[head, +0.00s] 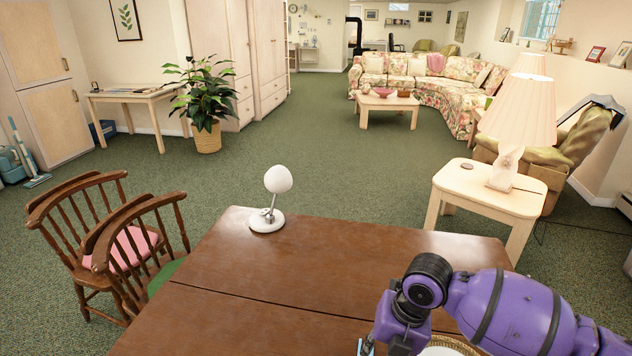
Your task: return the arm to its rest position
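My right arm (510,312) is purple with black bands. It comes in from the lower right and reaches over the near right part of the brown wooden table (300,270). Its wrist bends down at the bottom edge of the view. Only a small bit of what seems to be my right gripper (366,345) shows there, cut off by the frame. I cannot see its fingertips or whether it holds anything. My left arm and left gripper are not in view.
A white lamp (268,218) with an egg-shaped head stands at the table's far edge. A round, light-rimmed item (448,346) lies partly hidden under my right arm. Wooden chairs (130,245) stand left; a side table (478,192) with a lamp (518,110) stands right. The table's middle is clear.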

